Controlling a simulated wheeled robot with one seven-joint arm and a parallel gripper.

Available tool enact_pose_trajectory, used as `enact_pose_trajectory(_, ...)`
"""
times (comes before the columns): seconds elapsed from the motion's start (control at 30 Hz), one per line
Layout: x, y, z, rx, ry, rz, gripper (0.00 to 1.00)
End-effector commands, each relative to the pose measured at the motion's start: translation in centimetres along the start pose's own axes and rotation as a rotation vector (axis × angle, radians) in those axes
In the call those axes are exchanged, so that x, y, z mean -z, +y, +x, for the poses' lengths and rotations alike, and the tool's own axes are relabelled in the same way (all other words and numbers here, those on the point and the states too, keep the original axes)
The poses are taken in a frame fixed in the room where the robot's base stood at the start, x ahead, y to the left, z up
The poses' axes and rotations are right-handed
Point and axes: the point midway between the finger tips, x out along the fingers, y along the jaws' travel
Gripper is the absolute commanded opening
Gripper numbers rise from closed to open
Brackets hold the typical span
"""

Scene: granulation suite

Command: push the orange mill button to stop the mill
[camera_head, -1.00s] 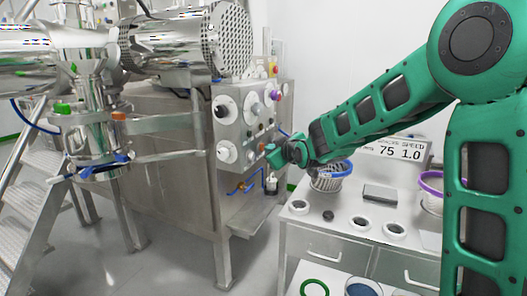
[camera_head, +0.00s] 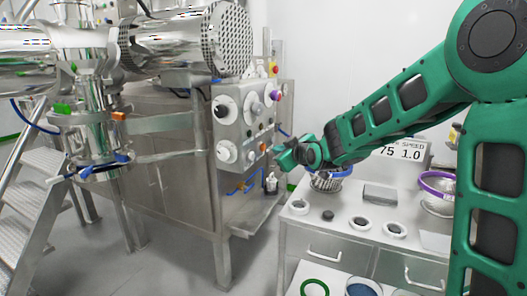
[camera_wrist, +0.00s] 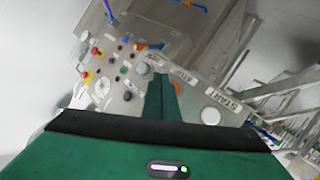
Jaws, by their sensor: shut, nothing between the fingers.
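The steel control panel (camera_head: 240,125) on the mill's side carries several knobs and buttons. A small orange button (camera_head: 263,146) shows near its lower right edge, and an orange piece (camera_wrist: 141,46) shows on the panel in the wrist view. My green gripper (camera_head: 279,153) is just right of the orange button in the head view, with a small visible gap. In the wrist view my gripper (camera_wrist: 160,80) is shut and empty, its tip in front of the panel's lower part. I cannot tell the exact depth between tip and panel, or whether the button is pressed in.
A steel bench (camera_head: 300,222) stands right of the mill, with a basket (camera_head: 327,182), several small round dishes and a display reading 75 and 1.0 (camera_head: 402,152). Metal stairs (camera_head: 40,190) rise at the left.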

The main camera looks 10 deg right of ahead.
Motion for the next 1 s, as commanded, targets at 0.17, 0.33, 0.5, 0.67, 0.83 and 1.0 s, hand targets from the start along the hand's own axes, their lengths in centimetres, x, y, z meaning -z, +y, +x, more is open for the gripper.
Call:
enact_pose_trajectory(0.17,-0.8,0.9,-1.1,-0.003,0.0,0.0,0.0)
enact_pose_trajectory(0.33,-1.5,1.6,-2.1,-0.002,-0.001,0.001,0.0)
enact_pose_trajectory(0.5,-1.9,1.9,-2.6,-0.002,0.0,0.001,0.0)
enact_pose_trajectory(0.67,-1.9,1.9,-2.6,-0.001,0.0,0.001,0.0)
enact_pose_trajectory(0.83,-1.9,1.9,-2.6,-0.001,0.0,0.0,0.0)
enact_pose_trajectory(1.0,-1.9,1.9,-2.6,-0.001,0.0,0.0,0.0)
